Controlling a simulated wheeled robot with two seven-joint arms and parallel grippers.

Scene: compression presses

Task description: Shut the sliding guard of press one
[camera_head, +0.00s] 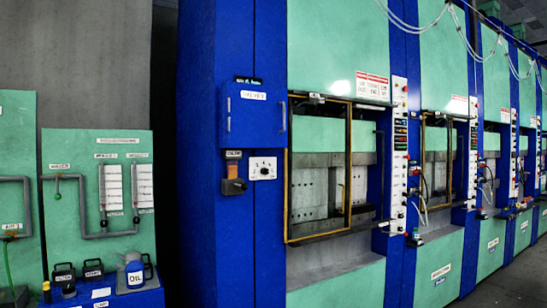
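The nearest press (337,295), green and blue, stands in the middle of the head view. I cannot read a label naming it press one. Its guard (287,185) is a yellow-brown frame with a see-through middle. It spans the left and middle of the press opening. The right part of the opening (366,180), beside the frame's right edge, is uncovered, and grey metal blocks show inside. Neither of my grippers is in view.
A control strip (399,150) with buttons stands right of the opening. A blue box (253,118) and a dial panel (263,168) sit on the left column. More presses (441,265) recede right. An oil jug (134,272) and dark cans (64,277) stand at lower left.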

